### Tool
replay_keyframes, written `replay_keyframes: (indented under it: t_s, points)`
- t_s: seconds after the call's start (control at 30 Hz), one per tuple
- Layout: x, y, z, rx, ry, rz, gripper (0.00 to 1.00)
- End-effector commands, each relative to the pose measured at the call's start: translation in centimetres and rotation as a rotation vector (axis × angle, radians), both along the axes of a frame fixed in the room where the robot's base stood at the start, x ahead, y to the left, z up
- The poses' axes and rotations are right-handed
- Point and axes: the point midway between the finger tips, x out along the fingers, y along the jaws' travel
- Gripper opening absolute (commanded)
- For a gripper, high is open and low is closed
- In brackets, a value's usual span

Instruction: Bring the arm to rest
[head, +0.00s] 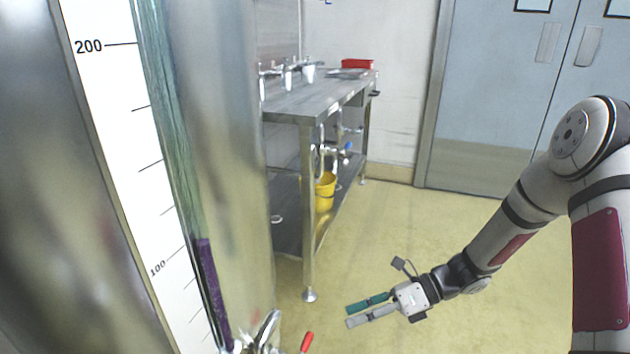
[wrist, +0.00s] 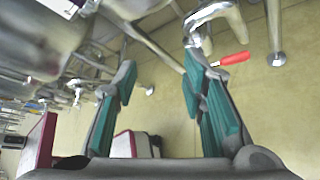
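My arm reaches in from the right side of the head view, bent at the elbow and pointing down to the left. My gripper (head: 356,315) is at the lower middle of the head view, above the yellow floor. In the wrist view my gripper (wrist: 160,85) shows two grey fingers with teal pads, spread apart with nothing between them. It is open and touches nothing that I can see.
A steel tank with a gauge (head: 200,230) fills the left. A red-handled valve (head: 306,342) is left of my gripper and also shows in the wrist view (wrist: 235,58). A steel table (head: 318,105) with a yellow bucket (head: 325,190) stands behind. The floor (head: 400,230) is clear.

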Motion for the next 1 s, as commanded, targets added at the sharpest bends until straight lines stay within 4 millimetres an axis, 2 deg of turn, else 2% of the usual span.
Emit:
replay_keyframes:
  t_s: [0.03, 0.1, 0.27, 0.5, 0.8, 1.0]
  points:
    - [-0.6, 0.0, 1.8, -0.029, -0.066, 0.063, 0.38]
    - [-1.7, 0.0, 3.9, -0.061, -0.152, 0.153, 0.38]
    - [-4.6, -0.1, 8.3, -0.132, -0.340, 0.361, 0.38]
    - [-9.5, -0.7, 14.0, -0.227, -0.597, 0.672, 0.38]
    - [-16.6, -2.3, 19.5, -0.331, -0.873, 1.063, 0.38]
    - [-21.4, -4.0, 21.9, -0.395, -1.028, 1.321, 0.38]
